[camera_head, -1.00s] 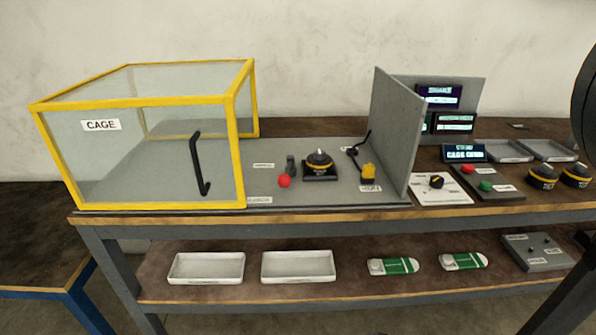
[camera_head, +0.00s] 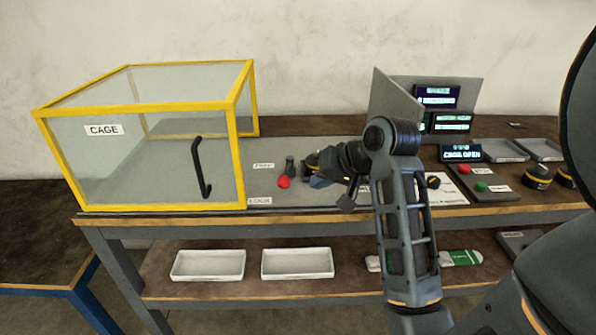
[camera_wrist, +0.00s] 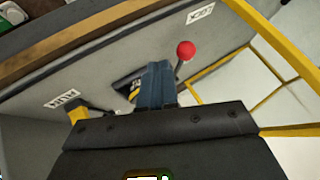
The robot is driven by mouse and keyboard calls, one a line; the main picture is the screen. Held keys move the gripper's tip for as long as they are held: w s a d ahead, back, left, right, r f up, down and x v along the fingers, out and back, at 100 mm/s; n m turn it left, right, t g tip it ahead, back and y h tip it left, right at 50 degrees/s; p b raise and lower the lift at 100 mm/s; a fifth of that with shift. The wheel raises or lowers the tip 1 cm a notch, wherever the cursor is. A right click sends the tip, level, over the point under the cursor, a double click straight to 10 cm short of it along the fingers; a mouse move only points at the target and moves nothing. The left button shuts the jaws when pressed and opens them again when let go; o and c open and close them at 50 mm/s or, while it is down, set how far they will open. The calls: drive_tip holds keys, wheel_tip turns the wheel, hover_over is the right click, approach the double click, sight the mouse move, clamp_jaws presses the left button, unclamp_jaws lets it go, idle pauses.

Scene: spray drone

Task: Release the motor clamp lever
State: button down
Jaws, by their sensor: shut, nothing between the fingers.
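The clamp lever with a red ball knob (camera_head: 284,183) stands on the grey bench plate, right of the cage. In the wrist view the red knob (camera_wrist: 186,50) and its dark stem show just beyond and right of my fingertips. My gripper (camera_head: 314,181) is to the right of the knob, over the motor area, and looks apart from it. Its bluish fingers (camera_wrist: 157,68) are together and empty in the wrist view. The black and yellow motor (camera_head: 311,160) is largely hidden behind my gripper; a bit of it (camera_wrist: 133,90) shows left of the fingers.
The yellow-framed clear cage (camera_head: 142,104) stands left of the lever. A small screen (camera_head: 461,153) reads CAGE OPEN. A grey upright panel (camera_head: 392,98) stands behind my arm. A yellow plug (camera_wrist: 76,112) is left of my fingers. Two white trays (camera_head: 208,279) lie on the lower shelf.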

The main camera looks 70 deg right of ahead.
sight(287, 173)
drive_tip(key=shift+m, duration=0.3)
drive_tip(key=s+d+r, duration=0.2)
drive_tip(key=d+r, duration=0.1)
drive_tip(key=shift+s+d+r, duration=0.15)
drive_tip(key=shift+s+r, duration=0.15)
drive_tip(key=x, duration=0.9)
drive_tip(key=shift+f, duration=0.4)
drive_tip(key=w, duration=0.3)
drive_tip(key=shift+w+a+r, duration=0.15)
drive_tip(key=shift+a+r, duration=0.05)
drive_tip(key=shift+a, duration=0.15)
drive_tip(key=shift+w+a, duration=0.15)
drive_tip(key=shift+w, duration=0.35)
